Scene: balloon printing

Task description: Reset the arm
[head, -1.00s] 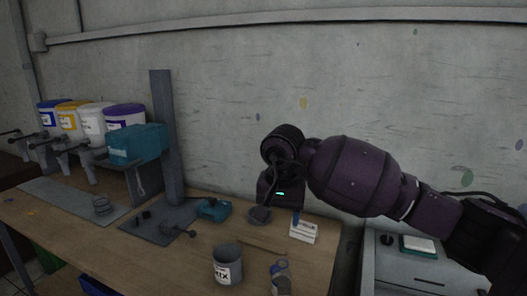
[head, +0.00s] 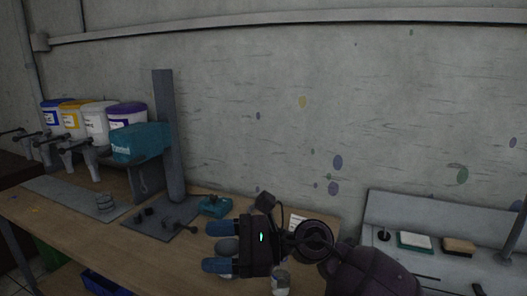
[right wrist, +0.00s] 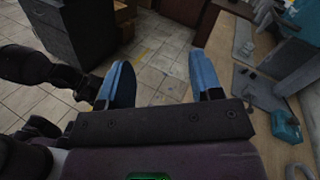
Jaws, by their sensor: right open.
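My right arm comes in from the bottom right in the head view. Its gripper (head: 214,247) hangs over the front of the wooden table, with its two blue-tipped fingers pointing left and spread apart. In the right wrist view the two blue fingers (right wrist: 160,78) stand wide apart with only tiled floor seen between them. A grey rounded thing (head: 228,245) shows between the fingers in the head view; I cannot tell how far behind them it is.
The wooden table (head: 135,243) holds a teal device (head: 215,206), a small can (head: 281,281) and a partly hidden white card (head: 297,222). Paint buckets (head: 97,121), a teal machine (head: 140,143) and a grey post (head: 168,135) stand at the back left. A grey side table (head: 380,208) is at the right.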

